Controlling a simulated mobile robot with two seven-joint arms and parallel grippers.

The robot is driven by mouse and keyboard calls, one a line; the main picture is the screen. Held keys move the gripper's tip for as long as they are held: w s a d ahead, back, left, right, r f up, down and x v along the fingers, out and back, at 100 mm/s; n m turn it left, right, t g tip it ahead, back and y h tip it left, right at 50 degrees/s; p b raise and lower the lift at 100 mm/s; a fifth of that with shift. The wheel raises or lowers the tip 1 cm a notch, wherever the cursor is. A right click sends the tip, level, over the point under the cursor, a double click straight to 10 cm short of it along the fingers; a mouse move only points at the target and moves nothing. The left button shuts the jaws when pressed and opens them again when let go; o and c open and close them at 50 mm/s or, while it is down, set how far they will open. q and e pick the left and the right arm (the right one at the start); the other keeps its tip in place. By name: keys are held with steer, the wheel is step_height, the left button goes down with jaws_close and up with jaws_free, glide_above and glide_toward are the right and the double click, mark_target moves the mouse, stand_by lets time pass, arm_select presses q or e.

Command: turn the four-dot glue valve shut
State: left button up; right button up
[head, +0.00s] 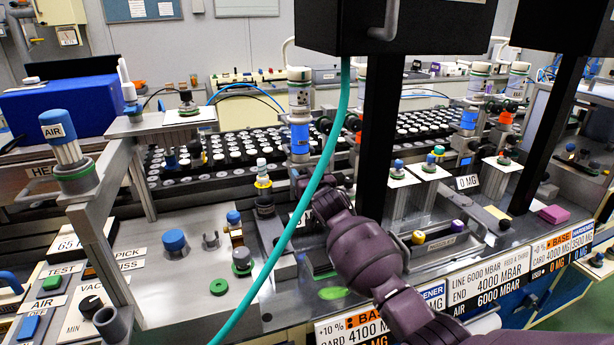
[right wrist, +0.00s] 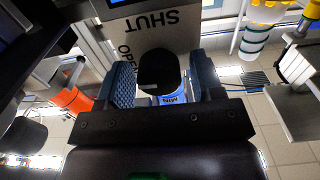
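In the right wrist view a black valve knob (right wrist: 160,70) stands between the two blue-grey fingers of my right gripper (right wrist: 163,82). The fingers are apart, one on each side of the knob, with a thin gap showing on the right; contact on the left is unclear. A grey plate (right wrist: 150,28) beside the knob reads SHUT and OPEN, upside down. In the head view my right gripper (head: 305,184) is low at the white and blue glue column (head: 300,95), which has dark dots too small to count surely. The knob's setting is not readable. My left gripper is not in view.
A green hose (head: 320,165) hangs in front of my right gripper. A black post (head: 380,140) stands just right of it. Similar columns (head: 472,105) stand farther right. A rack of white-capped parts (head: 235,150) lies behind.

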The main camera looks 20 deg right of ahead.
steer(key=c, duration=0.8)
steer(key=shift+m, duration=0.4)
steer(key=m+p, duration=0.1)
steer(key=m, duration=0.3)
steer(key=shift+p, duration=0.35)
steer(key=m+p, duration=0.1)
steer(key=m, duration=0.3)
steer(key=shift+d+m, duration=0.1)
steer(key=shift+m, duration=0.2)
steer(key=m, duration=0.4)
steer(key=shift+f+p, duration=0.15)
steer(key=shift+p, duration=0.25)
steer(key=shift+m, duration=2.2)
